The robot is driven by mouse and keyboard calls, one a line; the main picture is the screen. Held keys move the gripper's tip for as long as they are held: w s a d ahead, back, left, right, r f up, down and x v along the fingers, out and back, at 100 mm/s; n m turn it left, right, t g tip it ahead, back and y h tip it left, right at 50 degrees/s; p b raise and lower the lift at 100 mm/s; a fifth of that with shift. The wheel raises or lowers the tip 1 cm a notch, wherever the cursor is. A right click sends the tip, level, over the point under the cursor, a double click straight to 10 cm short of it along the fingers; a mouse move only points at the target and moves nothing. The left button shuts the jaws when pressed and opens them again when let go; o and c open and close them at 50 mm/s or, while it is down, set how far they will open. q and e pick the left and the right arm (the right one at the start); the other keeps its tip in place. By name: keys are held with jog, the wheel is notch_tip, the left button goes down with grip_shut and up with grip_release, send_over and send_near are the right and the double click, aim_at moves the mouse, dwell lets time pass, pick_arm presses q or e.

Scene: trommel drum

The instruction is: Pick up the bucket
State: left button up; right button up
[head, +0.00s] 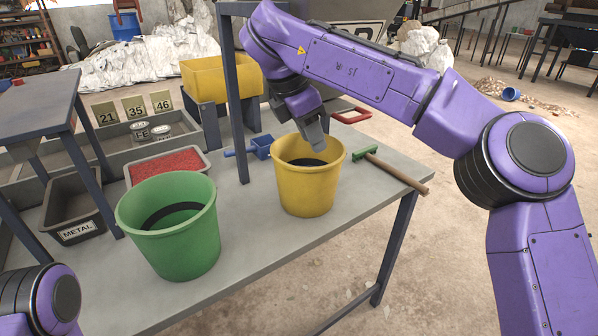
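A yellow bucket (308,193) stands upright on the grey table, right of the middle of its top. A green bucket (180,245) stands upright on the same table, to the left and nearer to me. Both are open at the top, with something dark inside. My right gripper (318,146) points down over the mouth of the yellow bucket, near its far rim. Its fingers are small and seen nearly edge-on, so I cannot tell their gap or whether they touch the bucket. Part of my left arm shows at the lower left; its gripper is out of view.
A green brush (395,171) with a wooden handle lies right of the yellow bucket. A blue scoop (261,147) lies to its left. A tray of red granules (140,171) and a METAL bin (78,232) are at the left. A dark table post (234,100) rises behind.

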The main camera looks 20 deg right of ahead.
aim_at(322, 166)
jog(key=x, duration=0.9)
jog(key=shift+a+f, duration=0.15)
jog(key=shift+d+f, duration=0.25)
jog(key=shift+f, duration=0.15)
jog(key=shift+r, duration=0.1)
grip_shut()
